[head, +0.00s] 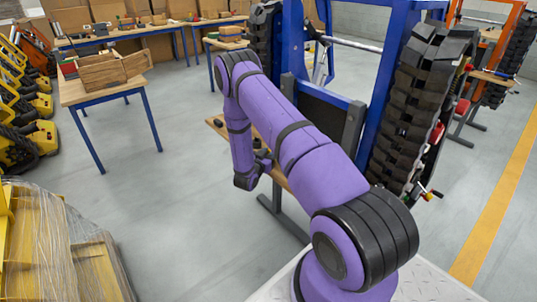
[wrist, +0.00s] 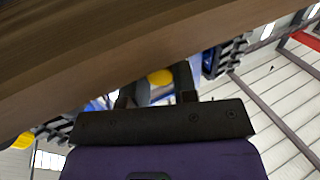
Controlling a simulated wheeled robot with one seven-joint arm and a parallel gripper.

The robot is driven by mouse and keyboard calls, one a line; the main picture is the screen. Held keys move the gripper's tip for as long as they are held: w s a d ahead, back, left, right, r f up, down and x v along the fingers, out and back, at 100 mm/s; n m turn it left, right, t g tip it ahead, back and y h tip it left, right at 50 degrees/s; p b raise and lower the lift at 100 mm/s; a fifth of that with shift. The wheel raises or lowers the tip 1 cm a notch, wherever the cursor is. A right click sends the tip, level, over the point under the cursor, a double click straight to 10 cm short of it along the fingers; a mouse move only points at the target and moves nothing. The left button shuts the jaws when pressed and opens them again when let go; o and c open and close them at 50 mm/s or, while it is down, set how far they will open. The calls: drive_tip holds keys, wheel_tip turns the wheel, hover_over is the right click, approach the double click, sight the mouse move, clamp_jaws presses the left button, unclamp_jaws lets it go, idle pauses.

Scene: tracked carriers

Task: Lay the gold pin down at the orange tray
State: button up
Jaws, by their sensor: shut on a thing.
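My gripper (wrist: 158,88) is shut on the gold pin (wrist: 160,77); only the pin's round yellow end shows between the two dark fingers in the wrist view. In the head view my gripper (head: 264,161) is small and dark, close to the narrow wooden bench (head: 218,123) behind my purple arm. The pin cannot be made out there. In the wrist view a brown wooden edge (wrist: 90,60) fills the upper left, close to the fingers. I cannot pick out the orange tray in either view.
A blue frame (head: 379,95) with black track links (head: 412,105) stands right of the bench. A wooden crate (head: 113,72) sits on a blue-legged table at the left. Wrapped yellow goods (head: 45,245) stand at lower left. The grey floor (head: 160,215) between is clear.

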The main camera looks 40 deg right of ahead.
drive_tip(key=shift+s+f, duration=0.15)
drive_tip(key=shift+f, duration=0.25)
